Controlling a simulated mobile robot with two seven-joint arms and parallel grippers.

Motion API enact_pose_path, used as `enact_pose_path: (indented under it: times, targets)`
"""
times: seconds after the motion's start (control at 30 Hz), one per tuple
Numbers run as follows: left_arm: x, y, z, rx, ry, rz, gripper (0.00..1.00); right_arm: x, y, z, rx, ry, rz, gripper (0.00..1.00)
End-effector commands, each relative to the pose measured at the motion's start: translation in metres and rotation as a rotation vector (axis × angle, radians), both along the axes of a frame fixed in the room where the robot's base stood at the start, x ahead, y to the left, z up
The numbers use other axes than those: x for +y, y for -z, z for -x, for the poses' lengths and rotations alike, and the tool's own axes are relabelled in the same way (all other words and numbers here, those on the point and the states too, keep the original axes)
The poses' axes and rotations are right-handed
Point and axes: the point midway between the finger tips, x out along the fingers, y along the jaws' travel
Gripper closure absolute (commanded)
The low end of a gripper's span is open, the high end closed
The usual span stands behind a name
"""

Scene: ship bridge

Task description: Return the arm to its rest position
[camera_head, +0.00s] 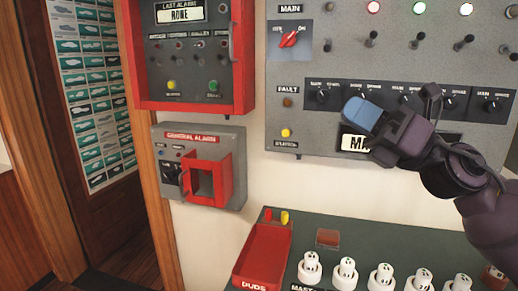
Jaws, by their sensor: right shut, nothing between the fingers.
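My right gripper (361,116) is in front of the lower part of the grey main switch panel (330,72). Its arm comes in from the right edge. Its blue-tipped fingers are closed together with nothing between them. The gripper and wrist cover part of a white label and part of the knob row on the panel. I cannot tell whether the fingertips touch the panel. My left gripper is out of view.
A red-framed alarm box (238,60) and a general alarm box (218,138) are on the wall at left. Below, a console holds a red tray (247,278), a brown block (327,238) and several white round pieces (345,270). A doorway opens at far left.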

Motion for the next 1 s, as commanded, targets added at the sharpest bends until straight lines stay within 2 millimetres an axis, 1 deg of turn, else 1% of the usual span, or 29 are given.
enact_pose_path:
  times: [0.03,0.17,0.27,0.37,0.4,0.47,0.5,0.53,0.57,0.6,0.67,0.7,0.77,0.8,0.87,0.9,0.97,1.0]
  targets:
    - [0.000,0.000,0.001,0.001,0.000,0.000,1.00,-0.006,0.015,-0.004,0.085,0.013,-0.094,1.00]
    - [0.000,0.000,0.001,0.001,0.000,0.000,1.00,-0.029,0.051,-0.014,0.300,0.072,-0.338,1.00]
    - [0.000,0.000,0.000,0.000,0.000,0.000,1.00,-0.049,0.086,-0.019,0.470,0.133,-0.520,1.00]
    - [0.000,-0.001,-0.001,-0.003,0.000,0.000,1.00,-0.070,0.125,-0.021,0.639,0.209,-0.699,1.00]
    - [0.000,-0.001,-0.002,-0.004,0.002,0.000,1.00,-0.079,0.143,-0.020,0.708,0.243,-0.768,1.00]
    - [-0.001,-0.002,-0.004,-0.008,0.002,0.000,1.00,-0.091,0.171,-0.017,0.811,0.299,-0.872,1.00]
    - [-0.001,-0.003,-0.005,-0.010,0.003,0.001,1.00,-0.099,0.190,-0.013,0.879,0.337,-0.940,1.00]
    - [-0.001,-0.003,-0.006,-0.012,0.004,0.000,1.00,-0.105,0.205,-0.010,0.929,0.369,-0.991,1.00]
    - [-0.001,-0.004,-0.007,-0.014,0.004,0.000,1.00,-0.110,0.220,-0.006,0.980,0.401,-1.041,1.00]
    - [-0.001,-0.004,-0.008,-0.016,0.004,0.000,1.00,-0.118,0.241,0.001,1.047,0.445,-1.107,1.00]
    - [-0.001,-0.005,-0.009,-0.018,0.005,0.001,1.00,-0.128,0.271,0.013,1.146,0.515,-1.204,1.00]
    - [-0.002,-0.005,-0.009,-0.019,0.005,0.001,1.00,-0.133,0.292,0.023,1.213,0.564,-1.267,1.00]
    - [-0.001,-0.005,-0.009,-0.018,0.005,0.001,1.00,-0.140,0.322,0.041,1.309,0.640,-1.360,1.00]
    - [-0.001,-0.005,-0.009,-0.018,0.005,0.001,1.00,-0.144,0.341,0.054,1.369,0.691,-1.417,1.00]
    - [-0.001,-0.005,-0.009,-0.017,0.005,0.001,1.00,-0.148,0.367,0.074,1.455,0.767,-1.500,1.00]
    - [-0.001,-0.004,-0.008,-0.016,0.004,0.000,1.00,-0.150,0.383,0.089,1.510,0.818,-1.551,1.00]
    - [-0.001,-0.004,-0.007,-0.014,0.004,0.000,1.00,-0.152,0.406,0.112,1.591,0.899,-1.625,1.00]
    - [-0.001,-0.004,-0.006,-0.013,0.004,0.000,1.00,-0.152,0.419,0.127,1.641,0.948,-1.671,1.00]
